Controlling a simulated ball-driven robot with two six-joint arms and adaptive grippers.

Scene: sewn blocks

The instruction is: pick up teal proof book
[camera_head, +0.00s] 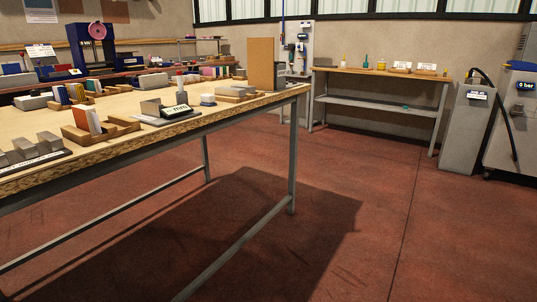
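I cannot make out a teal proof book for certain. A small teal item (405,107) lies on the lower shelf of the far bench, too small to identify. Neither of my grippers is in view.
The far bench (380,72) holds small bottles and white-labelled trays. A tan upright board (262,63) stands at the near table's right end. Grey machines (470,125) stand at the right. The red floor (350,245) is clear right of the table.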

